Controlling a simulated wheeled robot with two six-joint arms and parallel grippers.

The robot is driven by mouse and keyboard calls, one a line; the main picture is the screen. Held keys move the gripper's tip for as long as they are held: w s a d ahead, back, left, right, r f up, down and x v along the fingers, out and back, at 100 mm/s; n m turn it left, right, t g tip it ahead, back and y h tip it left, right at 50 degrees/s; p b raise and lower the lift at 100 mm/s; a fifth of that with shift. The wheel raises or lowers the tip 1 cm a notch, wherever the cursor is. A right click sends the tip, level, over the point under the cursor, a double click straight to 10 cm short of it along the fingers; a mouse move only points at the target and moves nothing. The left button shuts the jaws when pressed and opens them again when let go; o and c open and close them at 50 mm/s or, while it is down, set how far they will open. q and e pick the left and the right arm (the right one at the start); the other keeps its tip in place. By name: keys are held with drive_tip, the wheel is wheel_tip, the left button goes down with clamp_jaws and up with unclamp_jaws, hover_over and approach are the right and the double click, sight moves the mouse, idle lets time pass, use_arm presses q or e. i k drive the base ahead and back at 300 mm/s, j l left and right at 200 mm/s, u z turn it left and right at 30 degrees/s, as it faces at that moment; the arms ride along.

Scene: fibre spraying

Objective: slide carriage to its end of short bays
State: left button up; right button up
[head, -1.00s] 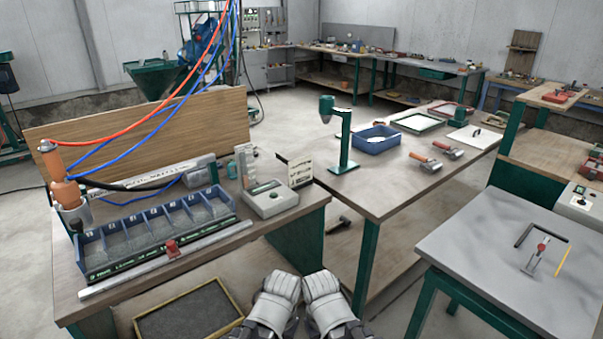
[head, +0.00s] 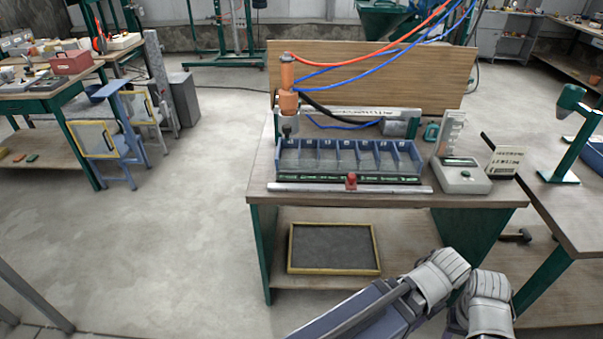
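My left gripper (head: 452,263) and my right gripper (head: 492,284) are close together at the lower right, in front of the bench and well away from the carriage. Their fingertips are not clear enough to tell open from shut. I see nothing held in either.
An orange spray unit (head: 287,90) with red and blue hoses hangs at the tray's left end. A grey device (head: 462,178) stands right of the tray. A black framed mat (head: 333,249) lies on the lower shelf.

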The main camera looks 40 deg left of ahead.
sight(288, 126)
drive_tip(key=u, duration=1.45)
